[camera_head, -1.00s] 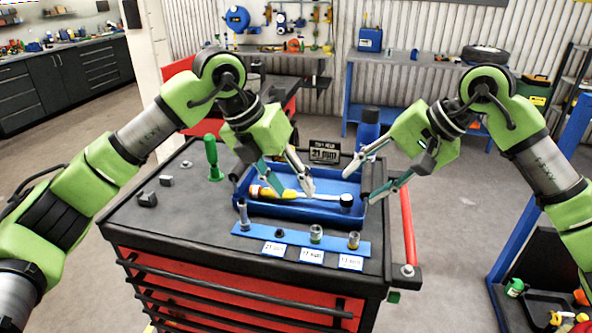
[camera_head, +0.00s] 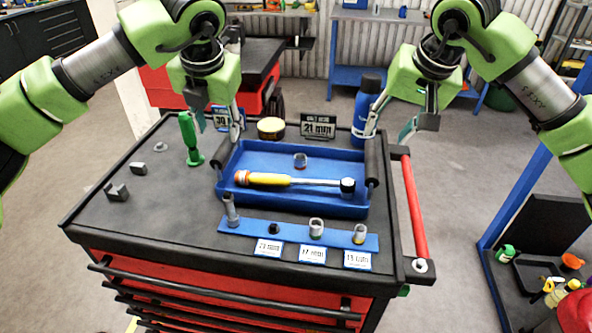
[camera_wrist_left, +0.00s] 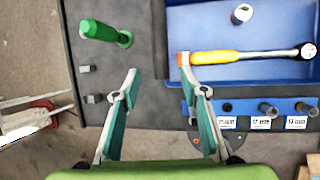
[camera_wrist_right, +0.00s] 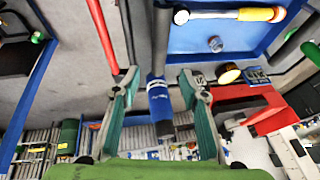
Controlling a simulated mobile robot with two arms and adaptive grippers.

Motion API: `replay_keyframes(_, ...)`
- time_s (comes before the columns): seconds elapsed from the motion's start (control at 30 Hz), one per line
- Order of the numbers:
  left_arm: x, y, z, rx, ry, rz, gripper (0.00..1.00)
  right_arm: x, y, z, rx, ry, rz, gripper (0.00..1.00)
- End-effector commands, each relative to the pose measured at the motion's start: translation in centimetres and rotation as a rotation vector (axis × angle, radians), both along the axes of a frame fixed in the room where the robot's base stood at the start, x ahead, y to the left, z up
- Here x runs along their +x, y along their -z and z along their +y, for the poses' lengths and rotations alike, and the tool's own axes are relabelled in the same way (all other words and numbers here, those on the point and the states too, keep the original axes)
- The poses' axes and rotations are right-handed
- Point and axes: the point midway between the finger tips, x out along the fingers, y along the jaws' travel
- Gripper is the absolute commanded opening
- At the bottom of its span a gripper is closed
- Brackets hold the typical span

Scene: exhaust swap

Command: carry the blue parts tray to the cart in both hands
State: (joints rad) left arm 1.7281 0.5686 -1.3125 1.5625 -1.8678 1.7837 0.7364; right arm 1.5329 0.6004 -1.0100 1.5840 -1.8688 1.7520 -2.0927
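The blue parts tray (camera_head: 240,160) lies on the black top of the cart (camera_head: 150,235). It holds a yellow-handled ratchet (camera_head: 270,180) and a socket (camera_head: 300,160). Dark padded handles show at its left (camera_head: 222,165) and right (camera_head: 375,160) ends. My left gripper (camera_head: 220,118) is open and empty above the tray's left back corner; in the left wrist view its fingers (camera_wrist_left: 162,85) stand apart beside the tray. My right gripper (camera_head: 397,135) is open and empty above the tray's right end. In the right wrist view its fingers (camera_wrist_right: 155,80) are apart, with a blue bottle (camera_wrist_right: 160,98) beyond them.
A green screwdriver-like tool (camera_head: 189,138) stands left of the tray. A blue socket rail (camera_head: 295,234) lies in front. A red rail (camera_head: 412,205) runs along the right edge.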

Motion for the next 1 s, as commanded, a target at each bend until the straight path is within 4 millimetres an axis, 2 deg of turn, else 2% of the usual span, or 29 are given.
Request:
replay_keyframes(0.3,2.5,5.9,0.8,0.001,0.000,0.004,0.40,2.5,6.0,0.8,0.000,0.000,0.005,0.40)
replay_keyframes(0.5,3.8,8.7,1.2,-0.001,0.000,0.002,0.40,3.8,8.7,1.2,0.000,-0.001,0.003,0.40)
replay_keyframes(0.7,4.5,10.0,1.3,-0.001,0.001,0.000,0.40,4.4,10.1,1.4,0.000,0.001,0.001,0.40)
replay_keyframes(1.0,4.5,10.3,1.4,0.000,0.001,0.000,0.40,4.5,10.3,1.4,0.000,-0.001,0.000,0.40)
